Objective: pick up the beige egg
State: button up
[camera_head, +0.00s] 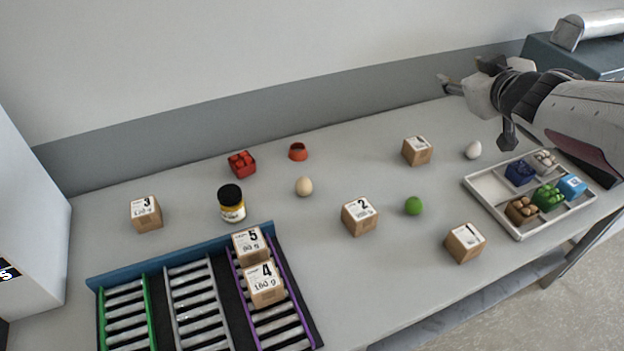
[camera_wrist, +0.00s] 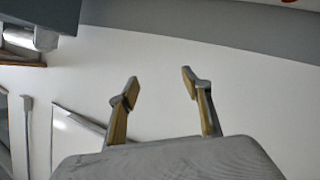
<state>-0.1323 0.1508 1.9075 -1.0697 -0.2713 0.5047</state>
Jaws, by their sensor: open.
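The beige egg (camera_head: 304,187) stands on the grey table near its middle, between the black-lidded jar and the box marked 2. A second, white egg (camera_head: 473,150) lies at the right, near the tray. My gripper (camera_head: 446,84) is high at the upper right, above the back of the table and far from the beige egg. In the wrist view my gripper (camera_wrist: 160,88) shows two fingers spread apart with nothing between them. The beige egg is not visible in the wrist view.
A jar (camera_head: 232,205), a red block (camera_head: 242,164), an orange ring-like piece (camera_head: 298,152), a green ball (camera_head: 413,206) and box 2 (camera_head: 360,216) surround the egg. A roller rack (camera_head: 178,248) is at front left, a compartment tray (camera_head: 519,235) at right. Table immediately around the egg is clear.

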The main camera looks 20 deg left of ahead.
jog(key=w+a+f+n+g+y, duration=0.2)
jog(key=a+f+n+y, duration=0.25)
jog(key=a, duration=0.45)
jog(key=n+g+y, duration=0.2)
jog(key=n+g, duration=0.4)
jog(key=g, duration=0.7)
send_near(309, 183)
jog(key=x, duration=0.3)
jog(key=shift+w+a+f, duration=0.1)
jog(key=shift+w+a, duration=0.2)
jog(key=shift+a, duration=0.05)
jog(key=shift+s+f, duration=0.35)
jog(key=shift+x, duration=1.3)
jog(key=shift+r, duration=0.1)
